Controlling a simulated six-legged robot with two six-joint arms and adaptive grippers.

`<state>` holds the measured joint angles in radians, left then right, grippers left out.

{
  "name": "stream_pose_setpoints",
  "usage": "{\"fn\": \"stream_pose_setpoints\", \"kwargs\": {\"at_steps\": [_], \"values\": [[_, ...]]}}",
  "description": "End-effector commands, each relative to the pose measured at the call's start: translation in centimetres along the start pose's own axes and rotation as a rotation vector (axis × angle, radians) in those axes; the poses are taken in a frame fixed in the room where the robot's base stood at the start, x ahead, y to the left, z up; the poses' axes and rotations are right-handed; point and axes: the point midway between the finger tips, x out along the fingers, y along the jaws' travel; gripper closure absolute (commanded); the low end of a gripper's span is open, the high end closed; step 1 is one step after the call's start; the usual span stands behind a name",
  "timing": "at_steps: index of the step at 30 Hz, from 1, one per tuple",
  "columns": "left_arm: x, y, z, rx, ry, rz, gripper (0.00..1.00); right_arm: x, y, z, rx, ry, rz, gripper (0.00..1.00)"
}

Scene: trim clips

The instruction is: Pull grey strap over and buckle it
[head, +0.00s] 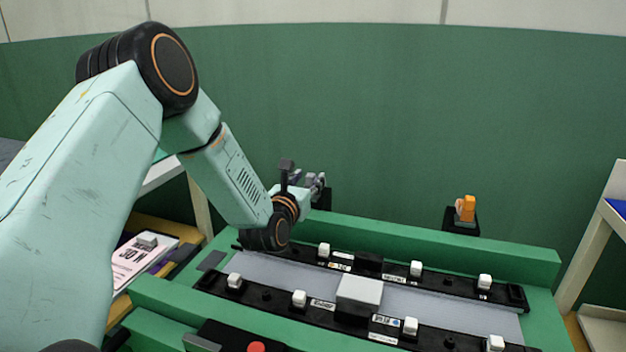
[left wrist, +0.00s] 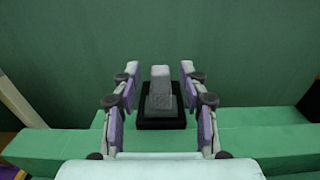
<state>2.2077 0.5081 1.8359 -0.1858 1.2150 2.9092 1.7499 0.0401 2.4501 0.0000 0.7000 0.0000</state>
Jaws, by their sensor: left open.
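A small grey block (left wrist: 160,88) stands upright in a black holder (left wrist: 162,123) on the green back rail in the left wrist view. I cannot tell whether it belongs to the grey strap. My left gripper (head: 318,184) is at the back rail in the head view. In the left wrist view my left gripper (left wrist: 159,67) is open, its fingers on either side of the block with gaps showing. In the head view the gripper mostly hides the block. A flat grey strip (head: 425,302) lies between two black rails. No buckle is clearly recognisable. My right gripper is not in view.
White clips (head: 299,298) stand along the black rails (head: 265,296). A larger white-topped block (head: 360,289) sits midway on the front rail. An orange piece (head: 468,207) stands in another black holder at the back right. A printed card (head: 140,258) lies at the left.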

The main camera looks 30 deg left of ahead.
Motion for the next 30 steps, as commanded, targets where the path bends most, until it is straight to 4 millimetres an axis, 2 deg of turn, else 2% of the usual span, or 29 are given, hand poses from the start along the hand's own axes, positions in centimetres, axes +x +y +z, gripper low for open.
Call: {"fn": "stream_pose_setpoints", "kwargs": {"at_steps": [6, 17, 30], "values": [[2.2, -0.1, -0.1, 0.001, 0.0, -0.001, 0.57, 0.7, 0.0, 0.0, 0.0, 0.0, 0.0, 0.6], [2.9, -0.3, 0.0, 0.0, 0.001, -0.004, 0.57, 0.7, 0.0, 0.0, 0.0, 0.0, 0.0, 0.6], [2.9, -0.3, 0.0, 0.0, 0.001, -0.004, 0.94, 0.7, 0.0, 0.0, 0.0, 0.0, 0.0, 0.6]]}}
